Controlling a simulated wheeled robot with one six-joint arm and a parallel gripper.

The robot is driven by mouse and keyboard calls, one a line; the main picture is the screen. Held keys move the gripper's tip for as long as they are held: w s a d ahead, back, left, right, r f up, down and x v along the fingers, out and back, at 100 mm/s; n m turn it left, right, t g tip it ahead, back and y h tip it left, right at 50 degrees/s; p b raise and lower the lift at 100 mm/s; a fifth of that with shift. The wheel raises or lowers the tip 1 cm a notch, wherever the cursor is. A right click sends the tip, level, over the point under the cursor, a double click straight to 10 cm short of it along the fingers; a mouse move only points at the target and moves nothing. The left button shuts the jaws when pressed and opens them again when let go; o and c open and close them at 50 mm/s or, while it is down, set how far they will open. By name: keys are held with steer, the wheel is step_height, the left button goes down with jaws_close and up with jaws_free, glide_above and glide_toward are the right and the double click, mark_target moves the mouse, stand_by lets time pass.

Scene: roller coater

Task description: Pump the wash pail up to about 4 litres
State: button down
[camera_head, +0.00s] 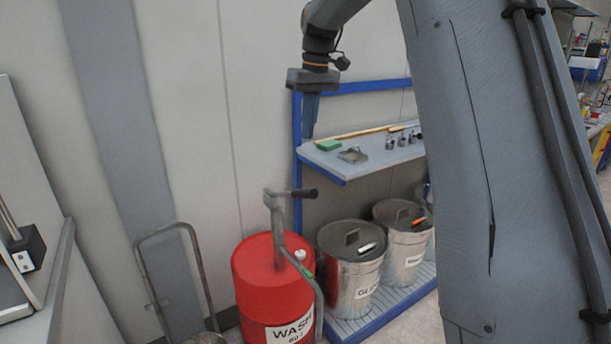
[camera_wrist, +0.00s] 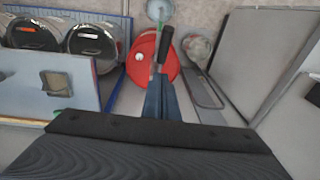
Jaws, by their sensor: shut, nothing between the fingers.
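A red drum (camera_head: 262,275) labelled WASH stands on the floor, with a grey hand pump (camera_head: 277,225) on top. The pump's lever ends in a black grip (camera_head: 303,194), which points right. A hose with a green part (camera_head: 308,273) runs down the drum's side. My gripper (camera_head: 309,136) points down, shut and empty, above the lever and apart from it. In the wrist view, my fingertips (camera_wrist: 158,76) appear just below the black grip (camera_wrist: 165,44), over the red drum (camera_wrist: 144,50). A pale round vessel (camera_wrist: 159,10) at the top edge may be the wash pail; its level is unreadable.
A blue-framed shelf (camera_head: 330,168) right of the drum holds a green block (camera_head: 328,146) and small metal items. Steel bins (camera_head: 350,275) with dark lids stand on its lower deck. A hand truck frame (camera_head: 140,262) is left of the drum. A grey bench (camera_head: 45,290) is farther left.

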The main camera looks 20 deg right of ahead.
steer(key=f+p, duration=0.1)
steer(key=f, duration=0.2)
steer(key=f+p, duration=0.1)
steer(key=f, duration=0.2)
steer(key=a+f+p, duration=0.1)
steer(key=f, duration=0.3)
steer(key=shift+w, duration=0.25)
steer(key=shift+s+f+p, duration=0.6)
steer(key=shift+f, duration=0.3)
steer(key=shift+s+f, duration=0.2)
steer(key=shift+f, duration=0.55)
steer(key=shift+s+f, duration=0.1)
